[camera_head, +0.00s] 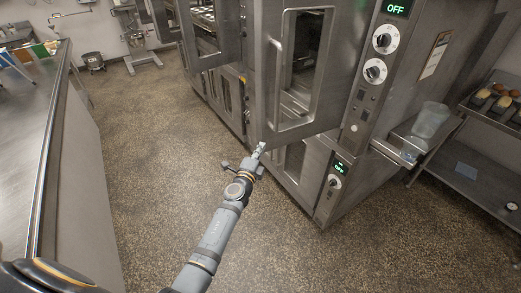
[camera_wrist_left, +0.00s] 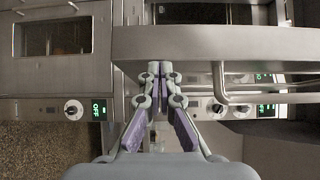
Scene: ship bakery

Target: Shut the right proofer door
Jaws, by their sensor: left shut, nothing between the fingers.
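My left gripper (camera_head: 261,150) is shut and empty, low in front of the right-hand steel unit, just by the lower edge of its large upper door (camera_head: 258,75). That door has a window and a long bar handle (camera_head: 276,85), and appears to stand out from the unit. Below it is a lower door with a window (camera_head: 293,160), partly hidden by the upper door and the gripper; I cannot tell how far it is open. In the left wrist view the shut fingers (camera_wrist_left: 158,70) point at a wide steel panel (camera_wrist_left: 210,42) with a bar beside them. My right gripper is not in view.
A control panel with dials (camera_head: 374,70) is right of the upper door, and a smaller dial (camera_head: 334,182) sits below. A shelf rack (camera_head: 465,170) stands at the right. A steel counter (camera_head: 35,120) runs along the left. The speckled floor (camera_head: 150,150) between is clear.

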